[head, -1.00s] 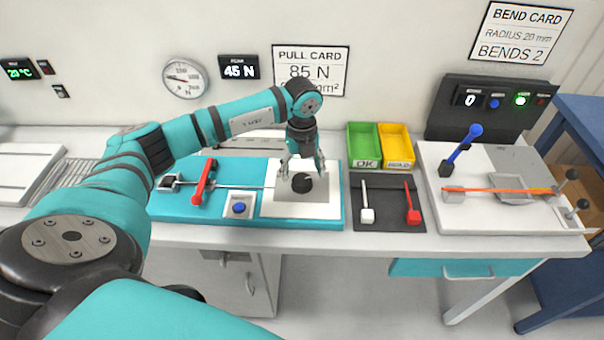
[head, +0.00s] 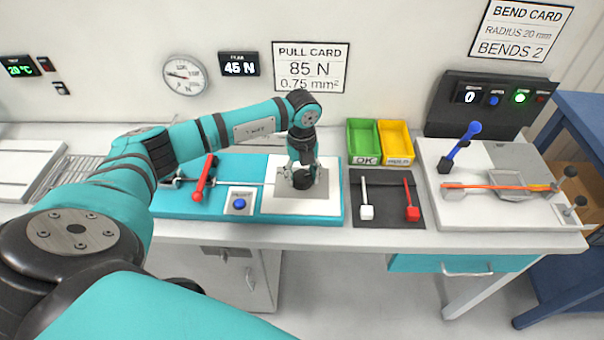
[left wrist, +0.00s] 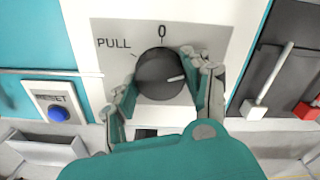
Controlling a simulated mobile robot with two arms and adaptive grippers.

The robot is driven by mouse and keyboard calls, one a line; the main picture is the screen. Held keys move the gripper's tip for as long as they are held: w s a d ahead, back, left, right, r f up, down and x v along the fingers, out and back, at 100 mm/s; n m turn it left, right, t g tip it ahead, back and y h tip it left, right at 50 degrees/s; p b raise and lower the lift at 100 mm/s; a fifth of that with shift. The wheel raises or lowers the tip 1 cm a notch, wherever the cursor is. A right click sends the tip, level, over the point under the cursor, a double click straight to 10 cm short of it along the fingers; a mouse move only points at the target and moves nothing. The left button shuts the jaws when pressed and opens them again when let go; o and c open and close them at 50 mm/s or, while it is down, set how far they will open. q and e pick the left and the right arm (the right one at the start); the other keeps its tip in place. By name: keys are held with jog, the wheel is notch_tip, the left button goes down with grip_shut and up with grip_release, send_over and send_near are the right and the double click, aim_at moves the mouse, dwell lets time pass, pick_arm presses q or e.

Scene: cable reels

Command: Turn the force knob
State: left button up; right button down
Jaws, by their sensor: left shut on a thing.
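The force knob is a round black dial (left wrist: 160,75) with a light pointer line, on a grey plate marked PULL and 0. In the left wrist view its pointer line faces right. My left gripper (head: 303,180) is lowered over the knob, with one finger on each side of it, shut on it. In the left wrist view the fingers of the left gripper (left wrist: 165,88) flank the knob. In the head view the gripper partly hides the knob (head: 304,181). The peak display (head: 239,65) reads 45 N, and the pull card (head: 311,67) reads 85 N, 0.75 mm². My right gripper is not in view.
A blue reset button (head: 239,203) and a red lever (head: 203,180) are left of the knob. Green (head: 363,142) and yellow (head: 396,143) bins and a dark mat (head: 388,219) are to the right. A bend fixture (head: 480,215) stands further right.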

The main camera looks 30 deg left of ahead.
pick_arm(q)
jog(key=shift+c, duration=0.2)
jog(key=m+b, duration=0.2)
jog(key=shift+f+m, duration=0.15)
jog(key=shift+m, duration=0.25)
jog(key=m+b, duration=0.3)
jog(key=m, duration=0.1)
jog(key=shift+w+m, duration=0.1)
jog(key=shift+m, duration=0.2)
jog(key=m+b, duration=0.3)
jog(key=m, duration=0.1)
jog(key=shift+r+m+b, duration=0.2)
jog(key=shift+m+b, duration=0.4)
jog(key=shift+m, duration=0.5)
jog(key=o, duration=1.2)
jog(key=shift+c, duration=0.2)
